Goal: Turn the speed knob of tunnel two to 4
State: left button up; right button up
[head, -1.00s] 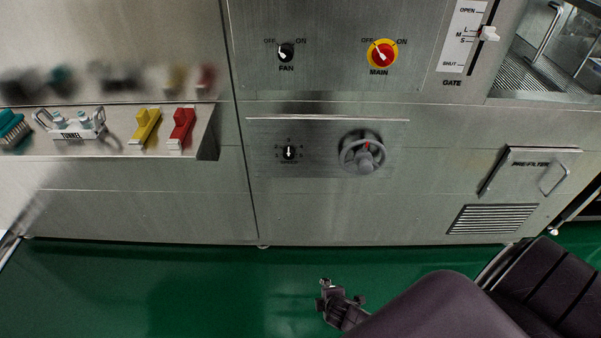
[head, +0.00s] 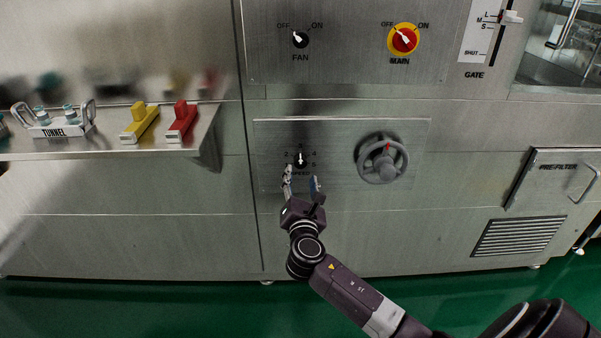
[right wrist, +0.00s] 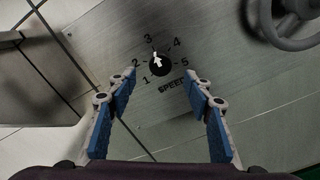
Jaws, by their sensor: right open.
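The speed knob (head: 301,161) is a small black dial with a white pointer, on the metal front panel below the fan switch. In the right wrist view the knob (right wrist: 160,65) has the marks 1 to 5 around it and the word SPEED beside it. The pointer is at about 3. My right gripper (head: 301,177) is open and empty, just below the knob in the head view. In the right wrist view its blue-padded fingers (right wrist: 161,74) stand apart on either side, short of the knob; no contact shows. My left gripper is not in view.
A grey handwheel (head: 382,160) sticks out right of the knob. Above are the fan switch (head: 300,39) and red-yellow main switch (head: 404,40). A shelf at left holds a TUNNEL carrier (head: 55,129), a yellow block (head: 139,122) and a red block (head: 182,121).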

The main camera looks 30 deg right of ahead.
aim_at(300, 164)
jog(key=b+x, duration=0.1)
jog(key=x, duration=0.5)
jog(key=shift+f, duration=0.1)
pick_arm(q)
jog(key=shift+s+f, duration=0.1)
pick_arm(e)
jog(key=shift+c, duration=0.4)
jog(key=c, duration=1.1)
jog(key=shift+m, duration=0.3)
jog(key=m+b, duration=0.1)
jog(key=m, duration=0.4)
jog(key=shift+a, duration=0.1)
jog(key=m+b, duration=0.1)
jog(key=m, duration=0.4)
jog(key=shift+b, duration=0.3)
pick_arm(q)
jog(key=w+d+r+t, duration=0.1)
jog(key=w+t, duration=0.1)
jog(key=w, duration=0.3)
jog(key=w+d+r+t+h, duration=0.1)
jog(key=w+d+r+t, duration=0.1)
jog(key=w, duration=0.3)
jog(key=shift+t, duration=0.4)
pick_arm(e)
jog(key=shift+m, duration=0.7)
